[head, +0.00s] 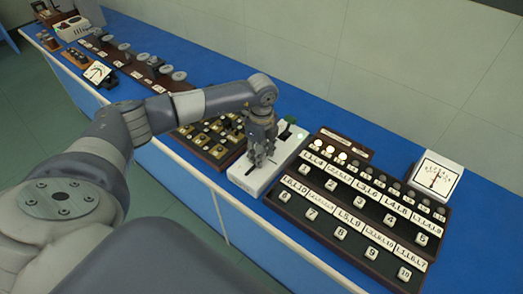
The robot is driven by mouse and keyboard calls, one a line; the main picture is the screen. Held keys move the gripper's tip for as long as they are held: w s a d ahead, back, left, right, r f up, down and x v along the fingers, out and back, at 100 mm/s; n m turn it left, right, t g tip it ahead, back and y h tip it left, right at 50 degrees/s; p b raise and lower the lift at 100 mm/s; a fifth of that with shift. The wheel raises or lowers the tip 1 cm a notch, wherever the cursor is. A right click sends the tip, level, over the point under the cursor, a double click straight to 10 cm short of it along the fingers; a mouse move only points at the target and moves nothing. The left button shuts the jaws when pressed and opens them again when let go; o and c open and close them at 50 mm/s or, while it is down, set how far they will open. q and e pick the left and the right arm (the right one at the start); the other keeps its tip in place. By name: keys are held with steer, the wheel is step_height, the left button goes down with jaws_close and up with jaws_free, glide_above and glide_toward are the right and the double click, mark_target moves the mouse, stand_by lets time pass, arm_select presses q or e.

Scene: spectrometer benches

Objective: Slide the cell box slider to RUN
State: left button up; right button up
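A white box (250,180), which looks like the cell box, lies on the blue bench in the middle of the head view. The gripper hides part of the box. I cannot make out the slider handle or the RUN label. My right gripper is not in view.
A dark board (215,152) with brass-coloured parts lies left of the box. A stepped dark panel (330,222) with numbered buttons and white labels lies right of it. A white dial meter (437,177) stands at the far right. More instruments line the bench (228,75) at upper left.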

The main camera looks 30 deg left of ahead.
arm_select(q)
steer(key=shift+f, duration=0.1)
jaws_close()
steer(key=shift+w+b, duration=0.45)
steer(key=shift+b, duration=0.15)
steer(key=shift+w, duration=0.4)
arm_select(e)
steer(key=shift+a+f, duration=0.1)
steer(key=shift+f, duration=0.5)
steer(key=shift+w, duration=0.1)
arm_select(q)
jaws_free()
